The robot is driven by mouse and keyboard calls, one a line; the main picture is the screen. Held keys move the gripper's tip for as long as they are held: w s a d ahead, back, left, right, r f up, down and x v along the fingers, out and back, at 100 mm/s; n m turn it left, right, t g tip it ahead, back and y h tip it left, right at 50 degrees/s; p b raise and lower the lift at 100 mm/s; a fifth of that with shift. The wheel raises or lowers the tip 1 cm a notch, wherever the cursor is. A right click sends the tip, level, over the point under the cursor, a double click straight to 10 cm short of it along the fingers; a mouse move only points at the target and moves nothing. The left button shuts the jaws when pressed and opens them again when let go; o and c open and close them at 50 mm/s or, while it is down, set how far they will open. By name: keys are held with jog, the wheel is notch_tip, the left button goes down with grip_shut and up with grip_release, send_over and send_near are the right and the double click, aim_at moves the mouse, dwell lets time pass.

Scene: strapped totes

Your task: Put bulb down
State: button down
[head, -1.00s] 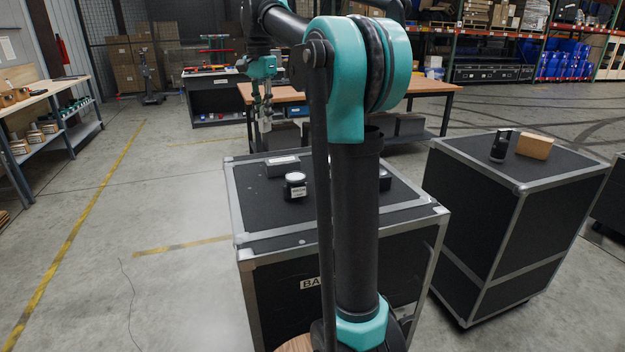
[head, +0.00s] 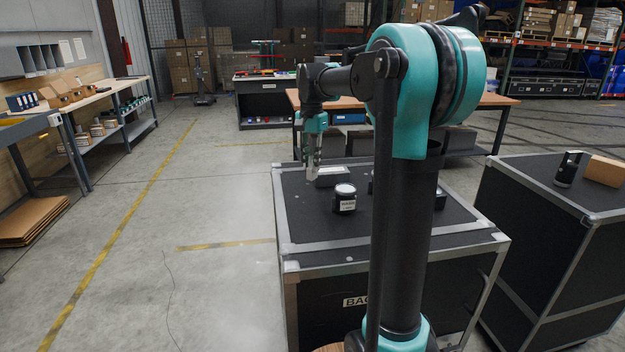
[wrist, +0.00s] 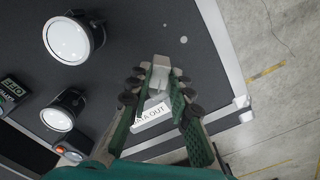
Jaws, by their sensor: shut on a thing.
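My gripper (head: 312,176) hangs over the left part of the black strapped case (head: 300,212), near its far left edge. In the wrist view its fingers (wrist: 160,78) are closed on a small pale, blocky thing, which I take to be the bulb (wrist: 161,70). The fingers hide part of it, and its shape is unclear. I cannot tell whether it touches the case top. A white label reading "DATA OUT" (wrist: 150,117) shows between and below the fingers.
A black cylinder with a white top (head: 345,200) stands right of my gripper; a second (wrist: 58,118) shows in the wrist view. A dark box (head: 332,177) lies close by. Another case (head: 535,185) stands right, bearing a black item (head: 567,170) and brown box (head: 604,170).

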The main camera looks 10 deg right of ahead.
aim_at(312, 179)
jog(key=shift+f, duration=2.95)
jog(key=shift+f, duration=0.25)
jog(key=c, duration=1.4)
grip_release()
jog(key=shift+o, duration=0.2)
jog(key=shift+r, duration=0.15)
notch_tip(312, 179, up, 12)
jog(key=shift+r, duration=0.15)
